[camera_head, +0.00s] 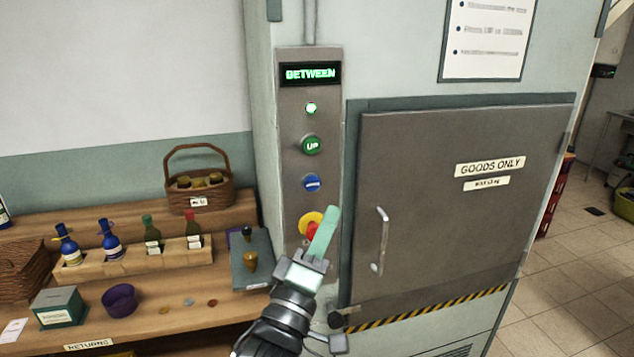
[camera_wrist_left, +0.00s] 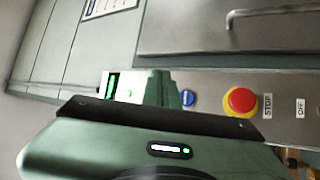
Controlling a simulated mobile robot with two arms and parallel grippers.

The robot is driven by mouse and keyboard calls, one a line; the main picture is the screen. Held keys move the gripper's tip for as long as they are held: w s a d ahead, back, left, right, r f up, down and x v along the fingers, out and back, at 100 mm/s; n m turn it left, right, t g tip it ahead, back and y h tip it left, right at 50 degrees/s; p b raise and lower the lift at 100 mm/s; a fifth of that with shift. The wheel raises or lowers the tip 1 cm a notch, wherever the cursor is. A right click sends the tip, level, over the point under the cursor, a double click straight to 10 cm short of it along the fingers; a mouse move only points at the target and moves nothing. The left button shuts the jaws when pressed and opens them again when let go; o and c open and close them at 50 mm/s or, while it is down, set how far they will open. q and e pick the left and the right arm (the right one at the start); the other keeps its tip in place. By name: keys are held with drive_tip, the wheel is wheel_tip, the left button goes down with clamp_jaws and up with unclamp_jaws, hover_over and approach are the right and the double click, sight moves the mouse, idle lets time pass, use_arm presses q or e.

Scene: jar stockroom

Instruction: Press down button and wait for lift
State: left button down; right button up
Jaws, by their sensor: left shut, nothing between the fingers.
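A metal control panel (camera_head: 296,122) has a display (camera_head: 310,74) reading "BETWEEN" and a lit green lamp (camera_head: 311,108). Below are a green UP button (camera_head: 312,145) and a blue button (camera_head: 312,183) whose label is too small to read surely. Under them is a red stop button on a yellow collar (camera_head: 306,221). My left gripper (camera_head: 328,225) is shut and empty, its fingertips pointing up in front of the panel's lower part, partly covering the stop button. In the left wrist view the shut fingers (camera_wrist_left: 160,88) appear beside the blue button (camera_wrist_left: 188,97); contact cannot be told.
Right of the panel is a closed grey lift door (camera_head: 440,200) marked "GOODS ONLY", with a handle (camera_head: 381,240) jutting out. To the left, a wooden shelf holds bottles, a basket (camera_head: 200,190), a purple bowl (camera_head: 119,300) and a green box (camera_head: 59,307). Open floor lies far right.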

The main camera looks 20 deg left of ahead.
sight(312, 183)
idle(0.3)
use_arm(q)
drive_tip(key=shift+w+a, duration=0.85)
drive_tip(key=shift+w, duration=0.35)
drive_tip(key=shift+w+a, duration=0.8)
drive_tip(key=shift+w, duration=0.45)
drive_tip(key=shift+w+a, duration=0.85)
drive_tip(key=shift+w, duration=0.35)
drive_tip(key=shift+w+a, duration=0.1)
drive_tip(key=shift+w, duration=0.05)
drive_tip(key=shift+w+a, duration=0.15)
drive_tip(key=shift+w, duration=0.05)
